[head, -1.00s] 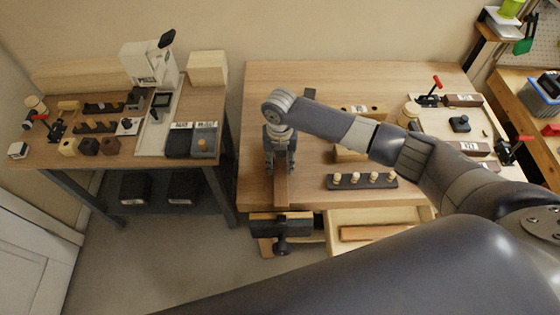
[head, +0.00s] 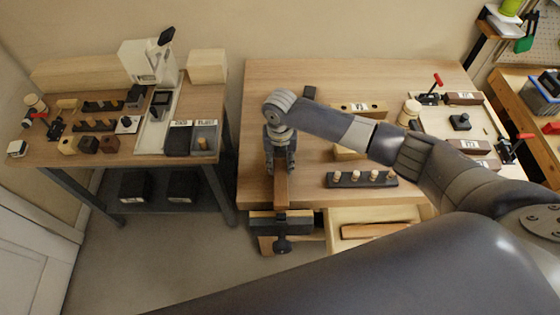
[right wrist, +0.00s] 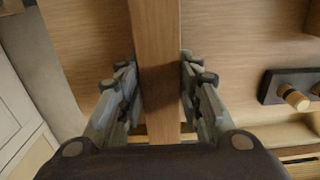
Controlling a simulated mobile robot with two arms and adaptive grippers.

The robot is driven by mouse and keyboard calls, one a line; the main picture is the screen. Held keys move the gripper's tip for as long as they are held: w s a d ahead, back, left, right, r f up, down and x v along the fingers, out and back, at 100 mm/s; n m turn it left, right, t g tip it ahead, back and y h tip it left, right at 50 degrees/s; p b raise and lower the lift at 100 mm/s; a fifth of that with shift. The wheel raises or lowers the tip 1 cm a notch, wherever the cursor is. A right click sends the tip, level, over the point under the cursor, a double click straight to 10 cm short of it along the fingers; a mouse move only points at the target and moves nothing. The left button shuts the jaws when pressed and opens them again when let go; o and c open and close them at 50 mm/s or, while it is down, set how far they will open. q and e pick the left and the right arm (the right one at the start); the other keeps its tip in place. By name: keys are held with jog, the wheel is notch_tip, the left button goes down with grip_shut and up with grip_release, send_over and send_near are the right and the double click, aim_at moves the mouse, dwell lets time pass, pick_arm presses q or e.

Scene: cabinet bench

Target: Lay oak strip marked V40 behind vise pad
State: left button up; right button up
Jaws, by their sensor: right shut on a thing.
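My right gripper (head: 279,158) is shut on a narrow oak strip (head: 281,190) over the front left of the bench. In the right wrist view the strip (right wrist: 157,45) runs lengthwise between the two fingers (right wrist: 160,82). No marking on it can be read. The strip's near end shows just above the dark vise (head: 281,222) at the bench's front edge; I cannot tell whether they touch. I cannot make out the vise pad as a separate part. My left gripper is not in view.
An open drawer (head: 336,214) right of the vise holds a brown strip (head: 375,230). A dark peg rack (head: 362,180) and a pale holed block (head: 360,109) stand on the bench (head: 258,88). A side table (head: 60,160) stands left, across a gap.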

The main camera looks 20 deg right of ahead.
jog(key=shift+f+b, duration=0.3)
jog(key=shift+f, duration=0.45)
dwell(0.7)
jog(key=shift+f, duration=0.2)
dwell(0.6)
jog(key=o, duration=1.3)
jog(key=shift+o, duration=0.9)
jog(key=shift+r, duration=0.15)
notch_tip(320, 180, up, 7)
jog(key=p, duration=0.6)
jog(key=shift+p, duration=0.35)
jog(key=shift+s+a+f, duration=0.1)
jog(key=shift+f, duration=0.1)
